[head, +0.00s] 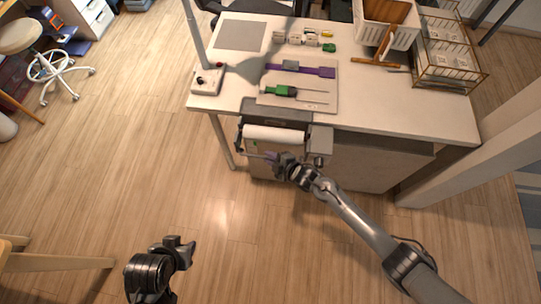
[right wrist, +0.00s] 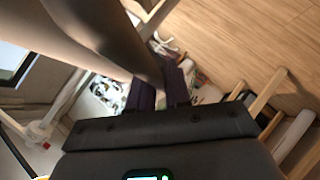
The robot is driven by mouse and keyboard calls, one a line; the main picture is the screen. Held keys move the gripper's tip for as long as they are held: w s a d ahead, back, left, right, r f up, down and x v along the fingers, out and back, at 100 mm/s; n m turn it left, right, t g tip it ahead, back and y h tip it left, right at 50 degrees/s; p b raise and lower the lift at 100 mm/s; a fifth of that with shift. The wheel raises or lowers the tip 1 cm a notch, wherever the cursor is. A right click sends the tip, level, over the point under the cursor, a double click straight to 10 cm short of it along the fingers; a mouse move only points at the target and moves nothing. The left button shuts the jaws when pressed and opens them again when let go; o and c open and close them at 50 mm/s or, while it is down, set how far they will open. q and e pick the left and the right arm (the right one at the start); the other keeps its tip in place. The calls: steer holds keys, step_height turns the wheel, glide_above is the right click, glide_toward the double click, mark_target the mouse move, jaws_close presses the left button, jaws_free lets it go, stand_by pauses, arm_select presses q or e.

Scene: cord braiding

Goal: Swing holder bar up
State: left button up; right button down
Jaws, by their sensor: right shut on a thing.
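A roll holder with a white roll (head: 275,135) is fixed at the front edge of the table. Its thin holder bar (head: 254,155) shows just below the roll, at the left. My right gripper (head: 271,158) is in front of and below the roll, shut on the bar. The gripper hides part of the bar. In the right wrist view the right gripper's dark fingers (right wrist: 160,88) are close together; what lies between them is hard to make out. My left gripper (head: 184,248) is low over the floor, far from the holder; its jaw opening is unclear.
The white table (head: 380,105) carries a mat with a purple tool (head: 300,69) and a green-handled tool (head: 281,91). A lamp base (head: 207,80) stands at its left corner. A wire rack (head: 445,55) and white bin stand at the right. Floor in front is free.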

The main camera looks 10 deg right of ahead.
arm_select(q)
steer(key=shift+d+r, duration=0.15)
steer(key=shift+r, duration=0.1)
arm_select(e)
steer(key=shift+w+d+r+m+g+y, duration=0.1)
steer(key=shift+w+r+m+g, duration=0.15)
steer(key=shift+w+m+g, duration=0.4)
steer(key=shift+w+d+r+m+g+y, duration=0.1)
steer(key=shift+d+r+m+g, duration=0.2)
steer(key=shift+g, duration=0.65)
steer(key=shift+w+a+r+m+g+y, duration=0.15)
steer(key=shift+w+m+g, duration=0.35)
steer(key=shift+g, duration=0.3)
steer(key=shift+s+d, duration=0.1)
steer(key=c, duration=1.2)
jaws_free()
arm_select(q)
steer(key=shift+a, duration=0.2)
arm_select(e)
steer(key=shift+r, duration=0.1)
